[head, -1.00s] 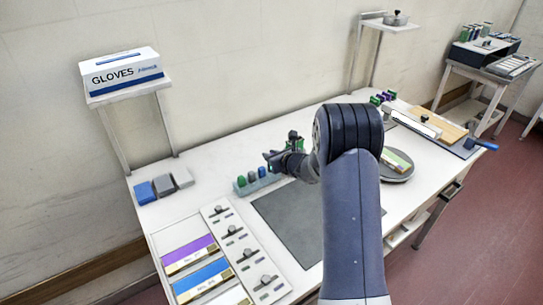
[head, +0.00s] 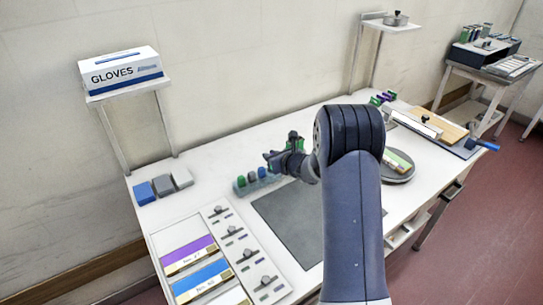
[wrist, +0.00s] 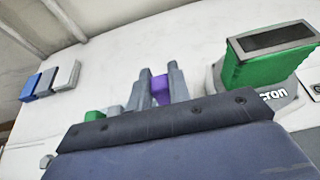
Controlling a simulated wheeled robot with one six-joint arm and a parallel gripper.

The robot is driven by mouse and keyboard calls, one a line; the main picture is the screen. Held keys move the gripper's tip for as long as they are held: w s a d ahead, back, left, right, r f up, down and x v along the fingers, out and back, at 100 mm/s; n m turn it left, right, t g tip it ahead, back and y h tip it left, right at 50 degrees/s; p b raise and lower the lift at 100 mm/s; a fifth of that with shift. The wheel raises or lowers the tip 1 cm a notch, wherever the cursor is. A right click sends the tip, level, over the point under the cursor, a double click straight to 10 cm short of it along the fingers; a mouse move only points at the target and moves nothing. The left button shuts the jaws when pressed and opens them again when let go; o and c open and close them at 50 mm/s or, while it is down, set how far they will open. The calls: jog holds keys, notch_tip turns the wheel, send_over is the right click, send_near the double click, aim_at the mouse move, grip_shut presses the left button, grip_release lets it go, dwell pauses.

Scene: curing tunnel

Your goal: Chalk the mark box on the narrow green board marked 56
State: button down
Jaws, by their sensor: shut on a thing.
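My gripper (wrist: 161,80) is shut on a purple chalk block (wrist: 160,90), which shows between its two grey fingers in the wrist view. In the head view my gripper (head: 272,158) is near the right end of a chalk rack (head: 245,188) holding green (head: 241,181), grey (head: 251,177) and blue (head: 262,172) chalks. A board with a green band (head: 396,160) lies on a round grey turntable (head: 398,179), partly behind my arm. Its number and mark box cannot be read.
A dark mat (head: 285,215) lies mid-table. Purple (head: 190,253) and blue (head: 202,280) boards lie front left beside a panel of knobs (head: 240,250). Blue and grey blocks (head: 163,185) sit at the back left. A green-sided block (wrist: 262,55) stands right of my gripper.

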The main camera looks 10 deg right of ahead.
jog(key=shift+f+b, duration=1.1)
jog(key=shift+b, duration=0.1)
jog(key=c, duration=1.2)
grip_release()
jog(key=shift+c, duration=0.2)
jog(key=shift+r+p, duration=2.05)
jog(key=shift+r, duration=1.55)
jog(key=shift+f, duration=0.15)
jog(key=shift+f+b, duration=2.1)
jog(key=shift+f, duration=1.35)
